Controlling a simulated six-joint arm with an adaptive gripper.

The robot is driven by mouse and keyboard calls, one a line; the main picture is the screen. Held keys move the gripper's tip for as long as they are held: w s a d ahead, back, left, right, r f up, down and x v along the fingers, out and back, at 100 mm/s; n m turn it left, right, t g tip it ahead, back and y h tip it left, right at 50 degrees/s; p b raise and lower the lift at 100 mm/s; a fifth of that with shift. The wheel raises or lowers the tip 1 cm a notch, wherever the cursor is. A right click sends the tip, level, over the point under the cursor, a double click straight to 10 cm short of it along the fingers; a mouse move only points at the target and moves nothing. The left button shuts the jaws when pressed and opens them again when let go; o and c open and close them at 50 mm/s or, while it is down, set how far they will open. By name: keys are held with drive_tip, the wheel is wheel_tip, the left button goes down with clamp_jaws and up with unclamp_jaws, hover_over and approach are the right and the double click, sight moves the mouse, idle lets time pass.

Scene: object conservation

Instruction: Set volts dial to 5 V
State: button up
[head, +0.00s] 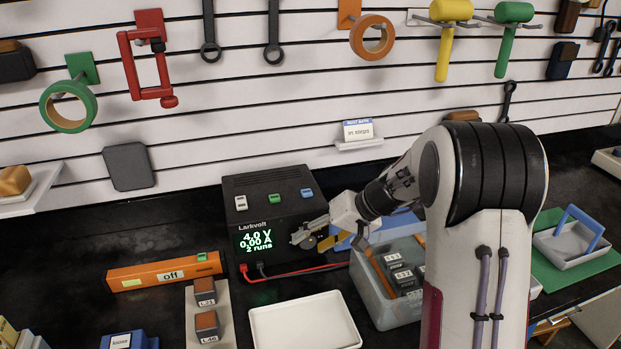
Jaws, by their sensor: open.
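The black Larkvolt power supply (265,205) stands on the dark bench against the slatted wall. Its green display (258,239) reads 4.0 V, 0.00 A and 2 runs. My gripper (303,237) is at the right part of its front, with the jaws open. The volts dial cannot be made out; my gripper covers much of that side of the panel. Whether the fingers touch the supply is unclear.
Red and black leads (300,272) run along the supply's front. An orange bar marked "off" (165,271) lies to the left. A white tray (304,344) is in front, a grey bin (385,312) with dark blocks at right. A card (358,130) reads "in steps".

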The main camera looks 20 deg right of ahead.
drive_tip(key=shift+a+r+h, duration=0.1)
drive_tip(key=shift+h, duration=0.2)
drive_tip(key=shift+a+r+n+h, duration=0.15)
drive_tip(key=shift+n+h, duration=0.15)
drive_tip(key=shift+h, duration=0.8)
drive_tip(key=shift+a+n+h, duration=0.25)
drive_tip(key=shift+n+h, duration=0.05)
drive_tip(key=shift+h, duration=1.2)
drive_tip(key=shift+r, duration=0.35)
drive_tip(key=a+v, duration=0.1)
drive_tip(key=v, duration=0.6)
drive_tip(key=w+r+m+t, duration=0.1)
drive_tip(key=w+r+m, duration=0.1)
drive_tip(key=w+r, duration=0.1)
drive_tip(key=w+d+r+m+t, duration=0.1)
drive_tip(key=w+r+m, duration=0.1)
drive_tip(key=w+m, duration=0.1)
drive_tip(key=w+d+r+m+t, duration=0.1)
drive_tip(key=w+r+m+t, duration=0.1)
drive_tip(key=w, duration=0.3)
drive_tip(key=shift+w+d+r, duration=0.1)
drive_tip(key=shift+d+r, duration=0.05)
drive_tip(key=shift+r, duration=0.25)
drive_tip(key=shift+w+d+r, duration=0.1)
drive_tip(key=shift+r, duration=0.3)
drive_tip(key=shift+w+f+m, duration=0.1)
drive_tip(key=shift+m, duration=0.3)
drive_tip(key=shift+f, duration=0.8)
drive_tip(key=shift+r, duration=2.9)
